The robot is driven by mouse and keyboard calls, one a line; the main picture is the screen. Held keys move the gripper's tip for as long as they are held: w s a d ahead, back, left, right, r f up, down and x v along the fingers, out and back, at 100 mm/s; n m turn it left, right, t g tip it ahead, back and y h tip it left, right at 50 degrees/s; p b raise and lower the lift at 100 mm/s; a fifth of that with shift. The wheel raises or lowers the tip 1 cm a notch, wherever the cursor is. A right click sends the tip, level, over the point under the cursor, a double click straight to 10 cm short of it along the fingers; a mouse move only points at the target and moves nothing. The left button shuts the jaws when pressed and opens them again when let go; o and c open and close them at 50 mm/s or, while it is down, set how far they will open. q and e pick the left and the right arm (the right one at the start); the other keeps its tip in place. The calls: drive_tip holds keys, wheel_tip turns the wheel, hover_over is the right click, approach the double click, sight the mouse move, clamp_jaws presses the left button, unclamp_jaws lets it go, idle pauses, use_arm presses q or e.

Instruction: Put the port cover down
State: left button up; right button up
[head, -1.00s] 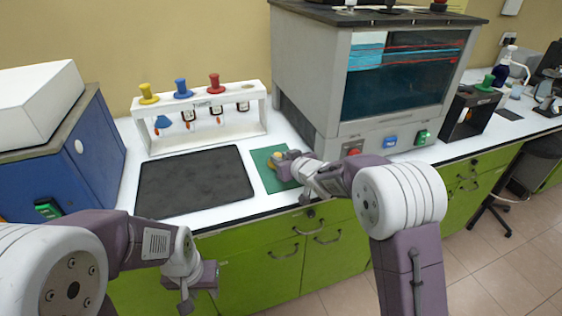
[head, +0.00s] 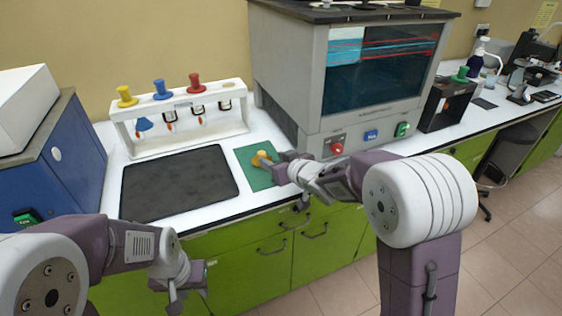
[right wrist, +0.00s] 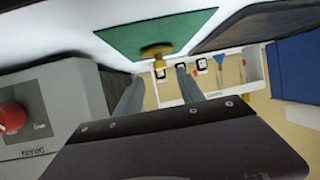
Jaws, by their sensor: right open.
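The port cover, a small yellow knob-like piece (head: 262,158), rests on the green mat (head: 256,181). It also shows on the mat in the right wrist view (right wrist: 155,51). My right gripper (head: 279,167) is open just to the right of the cover in the head view. In the right wrist view, the two fingers (right wrist: 158,88) are apart with nothing between them, and the cover sits beyond their tips. My left gripper (head: 182,290) hangs low in front of the green cabinets, and its jaw state is unclear.
A white rack (head: 190,137) with yellow, blue and red knobs on top stands behind the dark mat (head: 180,182). A grey machine (head: 292,105) with a red knob (head: 337,148) stands right of the green mat. A blue box (head: 50,160) is at left.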

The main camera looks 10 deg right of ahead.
drive_tip(key=v, duration=0.5)
drive_tip(key=shift+s+d+r+p, duration=0.1)
drive_tip(key=shift+s+p, duration=0.05)
drive_tip(key=shift+p, duration=0.2)
